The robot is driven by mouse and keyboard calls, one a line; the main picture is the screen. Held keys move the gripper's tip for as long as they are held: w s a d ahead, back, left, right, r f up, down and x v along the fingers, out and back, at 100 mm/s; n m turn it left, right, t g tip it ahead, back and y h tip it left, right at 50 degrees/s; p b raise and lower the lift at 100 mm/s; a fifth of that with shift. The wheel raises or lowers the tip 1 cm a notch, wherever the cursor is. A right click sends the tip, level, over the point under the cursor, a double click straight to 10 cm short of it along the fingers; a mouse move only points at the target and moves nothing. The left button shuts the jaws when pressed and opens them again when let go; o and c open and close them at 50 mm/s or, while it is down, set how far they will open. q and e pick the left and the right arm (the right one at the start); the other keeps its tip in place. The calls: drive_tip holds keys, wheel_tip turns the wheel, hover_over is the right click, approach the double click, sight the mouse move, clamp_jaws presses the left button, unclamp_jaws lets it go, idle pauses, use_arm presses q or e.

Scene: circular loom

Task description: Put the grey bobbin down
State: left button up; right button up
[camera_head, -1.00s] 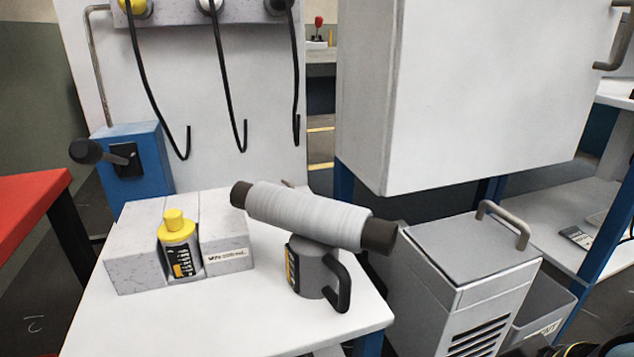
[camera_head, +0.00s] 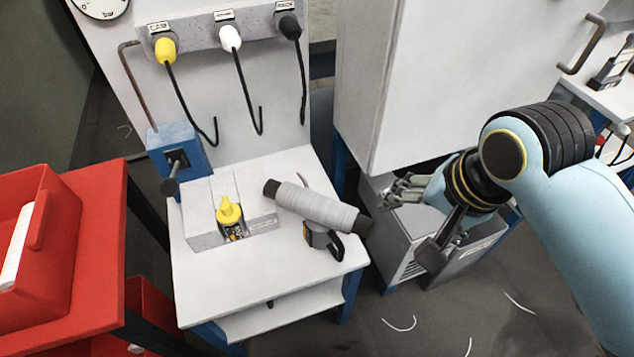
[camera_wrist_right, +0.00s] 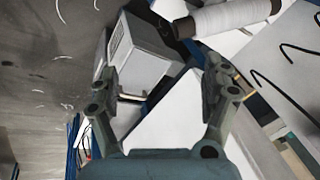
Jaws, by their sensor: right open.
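My left gripper is not in view.
A red table with a red bin (camera_head: 50,265) stands at left. A grey lidded bin (camera_head: 462,262) and a large white cabinet (camera_head: 440,80) are at right. The table's front is clear.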

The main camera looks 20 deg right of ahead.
drive_tip(key=w+a+f+m+y, duration=0.1)
drive_tip(key=w+a+f+m, duration=0.25)
drive_tip(key=w+m, duration=0.45)
drive_tip(key=m+y, duration=0.1)
drive_tip(key=m, duration=0.7)
approach(320, 201)
drive_tip(key=shift+s+d+f, duration=0.1)
drive_tip(key=shift+s+f, duration=0.4)
drive_tip(key=shift+f, duration=0.1)
drive_tip(key=shift+w+f, duration=0.2)
drive_tip(key=shift+f, duration=0.1)
drive_tip(key=x, duration=0.2)
drive_tip(key=b+x, duration=0.1)
drive_tip(key=x, duration=0.2)
drive_tip(key=shift+a+r, duration=0.1)
drive_tip(key=shift+a, duration=0.1)
drive_tip(key=x, duration=0.2)
drive_tip(key=w+b+x, duration=0.1)
drive_tip(key=x, duration=0.2)
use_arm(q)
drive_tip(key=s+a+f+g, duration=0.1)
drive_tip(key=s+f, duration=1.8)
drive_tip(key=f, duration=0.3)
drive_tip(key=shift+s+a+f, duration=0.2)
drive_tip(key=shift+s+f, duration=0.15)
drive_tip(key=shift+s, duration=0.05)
use_arm(e)
drive_tip(key=c, duration=1.4)
drive_tip(key=shift+r, duration=0.1)
